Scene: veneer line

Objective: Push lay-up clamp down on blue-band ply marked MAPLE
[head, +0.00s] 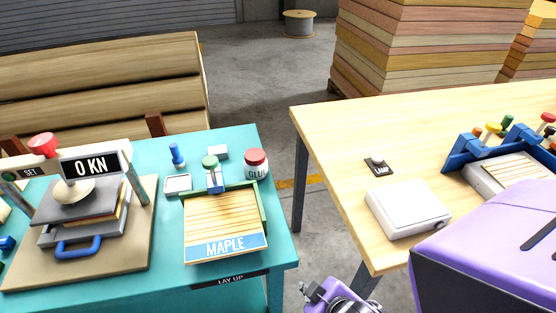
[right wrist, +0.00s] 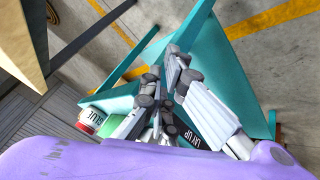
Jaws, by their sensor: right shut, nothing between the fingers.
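The MAPLE ply (head: 222,225), pale and striped with a blue band along its front edge, lies in a green lay-up frame (head: 264,212) on the teal table. The lay-up clamp (head: 214,177), with a green knob and a blue base, stands at the frame's back edge. I cannot tell whether its pad touches the ply. In the right wrist view my right gripper (right wrist: 178,70) is shut and empty, near the teal table's edge with the LAY UP label. My left gripper is not seen.
A press with a red knob and a 0 KN display (head: 90,165) stands left on the teal table. A red-lidded glue jar (head: 256,165) and a blue-knobbed item (head: 177,156) stand behind the frame. The wooden table (head: 335,145) at right holds a white box (head: 407,208) and a blue rack (head: 462,152).

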